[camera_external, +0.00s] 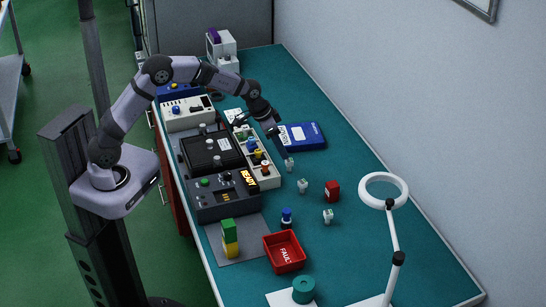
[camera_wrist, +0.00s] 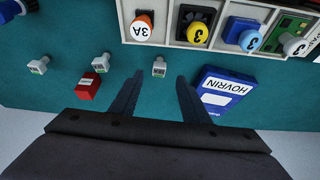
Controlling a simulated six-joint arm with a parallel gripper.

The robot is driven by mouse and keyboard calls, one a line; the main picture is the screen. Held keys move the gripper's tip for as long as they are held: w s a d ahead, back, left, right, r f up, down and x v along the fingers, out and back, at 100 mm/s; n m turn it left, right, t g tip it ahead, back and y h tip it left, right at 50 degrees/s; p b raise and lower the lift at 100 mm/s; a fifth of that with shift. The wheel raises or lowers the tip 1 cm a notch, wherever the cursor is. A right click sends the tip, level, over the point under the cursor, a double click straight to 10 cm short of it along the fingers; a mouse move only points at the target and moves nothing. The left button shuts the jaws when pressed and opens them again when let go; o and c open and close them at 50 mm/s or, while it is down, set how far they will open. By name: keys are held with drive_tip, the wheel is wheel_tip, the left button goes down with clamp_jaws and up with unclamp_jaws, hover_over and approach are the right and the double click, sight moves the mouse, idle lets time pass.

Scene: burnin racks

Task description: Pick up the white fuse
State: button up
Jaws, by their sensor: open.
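Several small white-grey pieces with knob tops stand on the teal bench; they look alike, and I cannot tell which is the white fuse. One white piece (camera_wrist: 159,67) lies between my gripper's fingertips in the wrist view, apart from both; this seems to be the nearest white piece (camera_external: 289,164) in the external view. Two others, a middle piece (camera_wrist: 101,63) and a far piece (camera_wrist: 38,66), stand to its left. My gripper (camera_external: 272,130) is open and empty, above the bench beside the blue box; its fingers also show in the wrist view (camera_wrist: 160,78).
The blue HOVRIN box (camera_wrist: 228,90) lies close to the right finger. A pale compartment tray (camera_wrist: 170,35) with coloured knobbed pieces borders the spot. A red block (camera_wrist: 88,86) stands left. A red FAULT bin (camera_external: 285,253) and a ring lamp (camera_external: 383,190) stand nearer the front.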

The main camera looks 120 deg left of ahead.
sight(289, 160)
drive_tip(key=shift+w+a+f, duration=0.1)
drive_tip(key=shift+w+f, duration=0.05)
drive_tip(key=shift+f, duration=0.15)
drive_tip(key=shift+f, duration=0.1)
drive_tip(key=p+x, duration=0.2)
drive_tip(key=x, duration=0.1)
drive_tip(key=shift+w+a, duration=0.15)
drive_tip(key=shift+w, duration=0.05)
drive_tip(key=shift+p+x, duration=0.45)
drive_tip(key=shift+x, duration=0.4)
clamp_jaws()
